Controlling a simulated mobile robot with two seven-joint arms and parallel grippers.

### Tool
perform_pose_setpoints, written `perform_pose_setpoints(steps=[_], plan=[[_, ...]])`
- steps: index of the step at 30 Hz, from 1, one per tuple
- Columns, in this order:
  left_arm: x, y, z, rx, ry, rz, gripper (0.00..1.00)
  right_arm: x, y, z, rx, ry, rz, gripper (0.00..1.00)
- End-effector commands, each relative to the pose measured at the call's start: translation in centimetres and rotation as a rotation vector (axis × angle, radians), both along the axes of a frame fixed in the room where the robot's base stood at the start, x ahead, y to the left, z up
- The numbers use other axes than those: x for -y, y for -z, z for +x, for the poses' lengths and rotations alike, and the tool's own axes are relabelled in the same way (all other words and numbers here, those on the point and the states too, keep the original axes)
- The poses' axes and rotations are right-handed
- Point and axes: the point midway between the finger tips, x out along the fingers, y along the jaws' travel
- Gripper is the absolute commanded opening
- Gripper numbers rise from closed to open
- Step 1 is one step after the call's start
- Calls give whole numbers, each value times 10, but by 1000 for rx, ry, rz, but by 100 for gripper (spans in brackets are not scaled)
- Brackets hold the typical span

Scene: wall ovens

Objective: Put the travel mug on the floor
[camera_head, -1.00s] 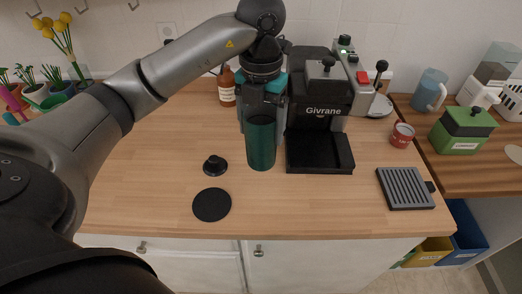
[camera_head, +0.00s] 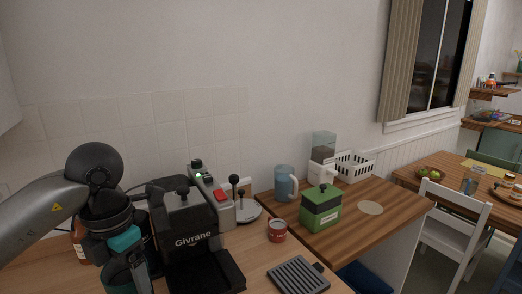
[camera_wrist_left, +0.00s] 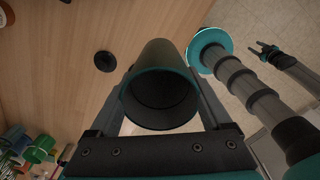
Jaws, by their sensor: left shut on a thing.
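The travel mug (camera_wrist_left: 158,98) is a dark teal open cup, held between the fingers of my left gripper (camera_wrist_left: 160,110) in the left wrist view. I look into its open mouth there. In the head view my left gripper (camera_head: 125,268) is at the bottom left, beside the coffee machine, with only part of the mug (camera_head: 118,284) showing. The floor (camera_wrist_left: 245,22) shows at the upper right of the left wrist view, apart from the mug. My right gripper (camera_wrist_left: 263,50) shows small at that view's right, its fingers apart.
The coffee machine (camera_head: 190,240) stands right of my left gripper. A red can (camera_head: 277,231), ridged grill plate (camera_head: 298,276), green box (camera_head: 320,208) and blue pitcher (camera_head: 286,183) stand farther right. A black knobbed piece (camera_wrist_left: 105,61) lies on the wooden counter (camera_wrist_left: 60,65).

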Motion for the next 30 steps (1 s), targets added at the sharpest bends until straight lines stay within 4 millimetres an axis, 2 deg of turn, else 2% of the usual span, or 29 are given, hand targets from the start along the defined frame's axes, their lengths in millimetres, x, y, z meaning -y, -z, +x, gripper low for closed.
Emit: perform_pose_setpoints(steps=[1, 30], plan=[[3, 7, -1, 1, 87, 0, 8, 0, 7, 0, 0, 0, 0, 50], [48, 90, -29, -6, 1824, 3, 8, 0, 74, 0, 0, 0, 0, 50]])
